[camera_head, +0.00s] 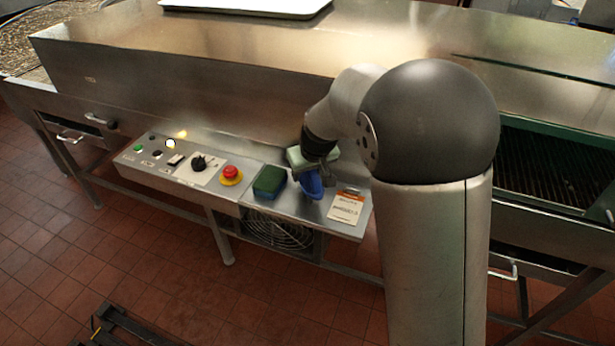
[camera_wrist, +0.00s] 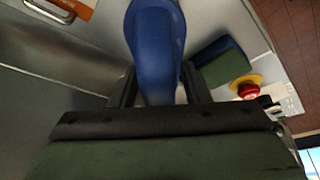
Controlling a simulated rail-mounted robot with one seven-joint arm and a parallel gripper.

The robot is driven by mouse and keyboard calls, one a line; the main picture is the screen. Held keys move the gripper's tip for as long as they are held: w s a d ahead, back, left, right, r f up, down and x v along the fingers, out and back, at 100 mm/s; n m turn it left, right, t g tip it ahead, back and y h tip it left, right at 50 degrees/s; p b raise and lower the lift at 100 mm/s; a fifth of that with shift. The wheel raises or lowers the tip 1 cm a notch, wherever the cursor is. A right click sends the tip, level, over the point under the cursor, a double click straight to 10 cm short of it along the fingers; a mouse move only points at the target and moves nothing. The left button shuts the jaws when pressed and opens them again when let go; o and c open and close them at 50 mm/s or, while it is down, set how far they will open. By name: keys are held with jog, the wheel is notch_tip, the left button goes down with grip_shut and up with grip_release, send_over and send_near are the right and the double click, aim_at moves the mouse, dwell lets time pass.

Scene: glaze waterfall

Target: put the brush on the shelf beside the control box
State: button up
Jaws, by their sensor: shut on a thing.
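The blue brush (camera_head: 312,187) is held in my gripper (camera_head: 312,172) over the steel shelf (camera_head: 296,207), right of the control box (camera_head: 150,178). In the wrist view the brush (camera_wrist: 156,42) stands out between the two dark fingers of my gripper (camera_wrist: 157,88), which are shut on it. The part of the brush behind the gripper body is hidden. I cannot tell whether the brush touches the shelf. The control box carries a red stop button (camera_head: 231,173) on a yellow base, a black knob and small buttons.
A green and blue sponge-like block (camera_head: 269,182) lies on the shelf between the brush and the control box. A card with an orange band (camera_head: 346,207) lies right of the brush. A steel wall rises behind the shelf. Little bare shelf shows around the brush.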

jog(key=shift+f, duration=1)
jog(key=shift+f, duration=0.1)
jog(key=shift+f+b, duration=0.15)
jog(key=shift+b, duration=0.15)
jog(key=o, duration=1)
